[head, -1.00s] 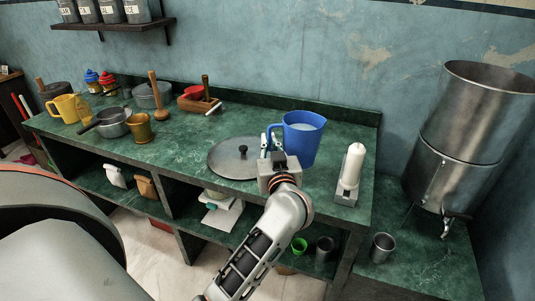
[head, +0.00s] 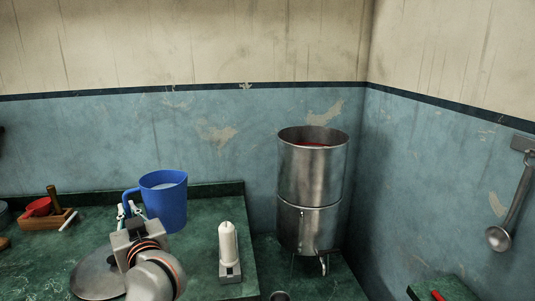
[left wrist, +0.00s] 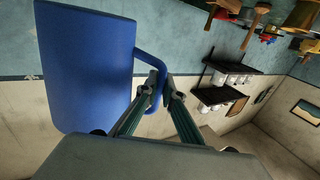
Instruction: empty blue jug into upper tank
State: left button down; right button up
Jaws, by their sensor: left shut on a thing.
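The blue jug (head: 166,203) is upright at the back right of the green counter, with pale contents showing at its mouth. My left gripper (head: 127,211) is shut on the jug's handle, on the jug's left side. In the left wrist view the two fingers (left wrist: 160,88) close around the handle, and the blue jug (left wrist: 85,65) fills the upper left. I cannot tell whether the jug's base touches the counter. The upper tank (head: 311,170) is the open-topped metal cylinder stacked on a lower one, right of the jug. Something red shows inside it. My right gripper is not in view.
A white cylinder on a grey stand (head: 228,250) is between the jug and the lower tank (head: 308,229). A round metal lid (head: 92,276) lies left of my arm. A ladle (head: 507,220) hangs on the right wall.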

pick_arm(q)
jog(key=s+d+f+m+t+h, duration=0.4)
jog(key=s+d+f+m+h, duration=0.4)
jog(key=s+d+f+h, duration=0.3)
notch_tip(320, 180, down, 3)
jog(key=shift+s+d+r+h, duration=0.2)
jog(key=shift+s+d+h, duration=0.2)
jog(key=shift+s+d, duration=0.5)
